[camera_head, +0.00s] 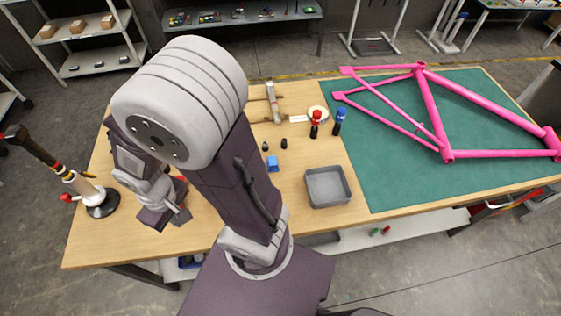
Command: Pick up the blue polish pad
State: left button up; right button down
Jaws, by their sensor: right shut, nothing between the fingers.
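The blue polish pad (272,163) appears as a small blue block on the wooden table, just right of my large arm link. My right gripper (174,217) hangs over the table's left front part, well left of the pad and apart from it. It is shut and empty. My arm link stands between the gripper and the pad in the picture and hides part of the table. My left gripper is not in view.
A grey tray (328,187) sits right of the pad. Small black pieces (284,143), a red bottle (316,123) and a blue bottle (339,121) stand behind it. A pink frame (435,115) lies on the green mat (385,185). A stand (100,199) is at the left.

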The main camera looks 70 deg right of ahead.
aim_at(272, 161)
jog(key=z, duration=1)
jog(key=l+z, duration=0.25)
jog(key=z, duration=0.25)
jog(key=l+z, duration=0.35)
jog(key=z, duration=0.15)
jog(key=k, duration=0.05)
